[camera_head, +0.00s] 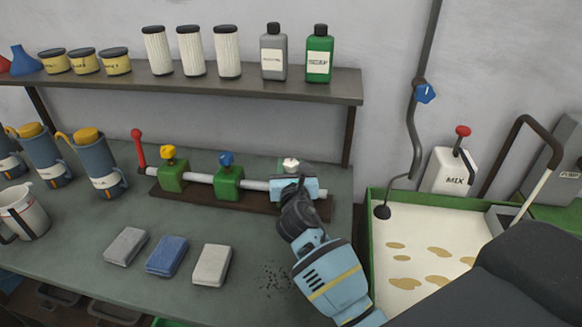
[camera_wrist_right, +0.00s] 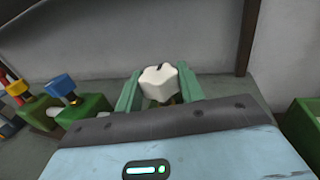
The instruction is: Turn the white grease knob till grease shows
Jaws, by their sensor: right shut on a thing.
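The white grease knob (camera_head: 291,164) stands at the right end of the valve row on the bench. It also shows in the right wrist view (camera_wrist_right: 159,82), with a small dark mark on its top. My right gripper (camera_head: 293,182) is at this knob, and in the wrist view its two greenish fingers (camera_wrist_right: 158,92) are on either side of it, shut on it. The knob's lower part and the valve beneath are partly hidden by the gripper. I see no grease at the knob. My left gripper is not in view.
To the left on the same pipe are a blue knob (camera_head: 226,159) and a yellow knob (camera_head: 168,152), then a red lever (camera_head: 137,135). Several blocks, including a blue one (camera_head: 167,257), lie in front. A green-rimmed tray (camera_head: 371,240) stands at right. A shelf (camera_head: 200,86) runs behind.

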